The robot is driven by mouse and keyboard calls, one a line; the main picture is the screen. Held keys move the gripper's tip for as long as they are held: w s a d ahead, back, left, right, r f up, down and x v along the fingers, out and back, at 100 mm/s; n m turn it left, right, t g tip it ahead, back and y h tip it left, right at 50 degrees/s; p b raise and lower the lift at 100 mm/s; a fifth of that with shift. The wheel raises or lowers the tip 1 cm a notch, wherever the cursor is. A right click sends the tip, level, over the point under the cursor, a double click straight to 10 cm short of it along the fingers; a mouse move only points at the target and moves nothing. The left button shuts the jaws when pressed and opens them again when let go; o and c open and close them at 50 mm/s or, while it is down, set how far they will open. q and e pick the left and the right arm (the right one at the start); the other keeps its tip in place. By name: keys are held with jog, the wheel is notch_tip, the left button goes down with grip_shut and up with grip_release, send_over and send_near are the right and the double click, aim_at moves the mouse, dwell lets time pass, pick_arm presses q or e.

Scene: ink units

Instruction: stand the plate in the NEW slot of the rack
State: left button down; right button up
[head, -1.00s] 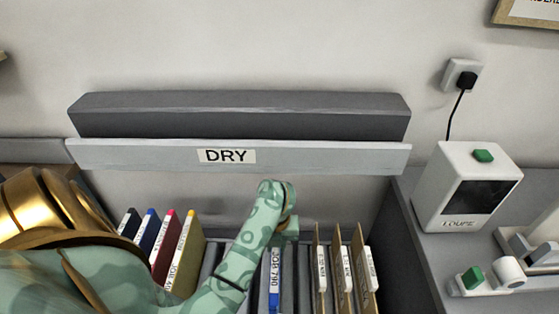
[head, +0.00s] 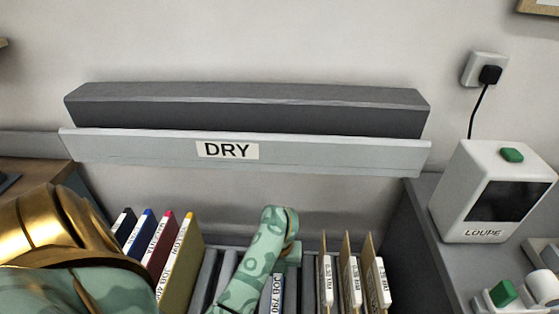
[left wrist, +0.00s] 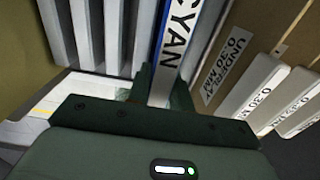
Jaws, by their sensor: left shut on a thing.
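The plate (head: 277,292) has a blue edge and a white label reading JOB and a number, only partly legible. In the left wrist view the plate (left wrist: 176,42) shows its blue edge and the word CYAN. My left gripper (left wrist: 165,88) is shut on this edge. In the head view my green patterned left arm hides most of the gripper. The rack (head: 205,275) has grey upright dividers, and the plate stands upright among them. I cannot tell how deep it sits. No NEW label is in view. My right gripper is not in view.
Several colored plates (head: 167,250) stand left in the rack. Tan cards (head: 349,270) with white labels stand close on the right. A grey ledge marked DRY (head: 320,158) runs above. A white LOUPE device (head: 490,195) stands on the right counter.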

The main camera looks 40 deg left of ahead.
pick_arm(q)
jog(key=shift+f, duration=0.3)
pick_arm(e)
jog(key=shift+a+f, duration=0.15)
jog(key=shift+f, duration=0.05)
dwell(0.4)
pick_arm(q)
jog(key=c, duration=1.2)
grip_release()
jog(key=shift+o, duration=0.2)
notch_tip(320, 180, up, 16)
jog(key=p, duration=0.8)
jog(key=shift+r+p, duration=0.15)
jog(key=shift+p, duration=0.2)
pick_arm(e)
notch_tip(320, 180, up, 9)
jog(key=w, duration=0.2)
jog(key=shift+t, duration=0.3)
pick_arm(q)
notch_tip(320, 180, up, 5)
jog(key=p, duration=0.5)
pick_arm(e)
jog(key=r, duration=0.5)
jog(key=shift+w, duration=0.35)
